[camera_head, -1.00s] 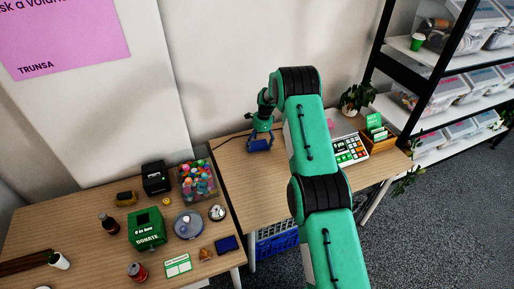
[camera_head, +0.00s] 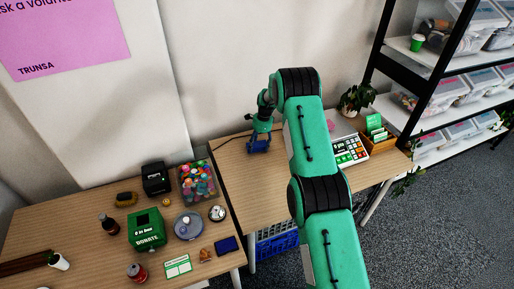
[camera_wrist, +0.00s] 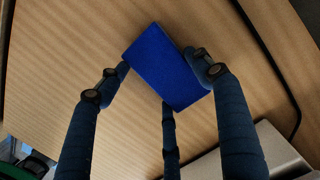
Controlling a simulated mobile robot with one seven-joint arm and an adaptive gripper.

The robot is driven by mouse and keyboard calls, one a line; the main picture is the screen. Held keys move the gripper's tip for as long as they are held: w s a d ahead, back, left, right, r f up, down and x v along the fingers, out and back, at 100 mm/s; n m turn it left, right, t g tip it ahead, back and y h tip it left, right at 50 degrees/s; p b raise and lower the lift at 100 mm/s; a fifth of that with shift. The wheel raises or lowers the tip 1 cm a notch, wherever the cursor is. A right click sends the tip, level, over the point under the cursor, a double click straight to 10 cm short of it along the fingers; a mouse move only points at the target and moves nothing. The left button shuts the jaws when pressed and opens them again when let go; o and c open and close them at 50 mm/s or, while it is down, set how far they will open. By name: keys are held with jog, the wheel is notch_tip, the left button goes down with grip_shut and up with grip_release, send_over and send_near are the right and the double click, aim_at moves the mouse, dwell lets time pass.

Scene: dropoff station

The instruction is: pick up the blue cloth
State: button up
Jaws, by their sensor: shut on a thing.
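The blue cloth (camera_wrist: 165,65) shows in the wrist view as a flat, bright blue rectangle, tilted, with the wood tabletop behind it. My gripper (camera_wrist: 158,80) has its dark fingers around the cloth, one at the left edge, one at the right edge and one at the lower edge. It is shut on the cloth. In the head view my gripper (camera_head: 258,146) is small, pointing down at the back left of the right table, with blue showing at its fingers. I cannot tell whether the cloth touches the table.
A cash register (camera_head: 350,150), a potted plant (camera_head: 357,98) and a wooden card box (camera_head: 380,140) stand to the right of my arm. The left table (camera_head: 95,225) holds a green donation box (camera_head: 147,229), a tub of colourful items (camera_head: 197,182) and a dark blue flat item (camera_head: 227,245).

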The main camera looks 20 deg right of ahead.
aim_at(256, 146)
jog(key=shift+r, duration=0.1)
jog(key=shift+r, duration=0.85)
notch_tip(256, 146, up, 2)
jog(key=shift+p, duration=0.5)
jog(key=s+a, duration=0.1)
jog(key=s, duration=0.4)
jog(key=s+a+p, duration=0.1)
jog(key=s, duration=0.4)
jog(key=s+a+r, duration=0.1)
jog(key=s, duration=0.4)
jog(key=shift+s+p, duration=0.35)
jog(key=shift+p, duration=0.05)
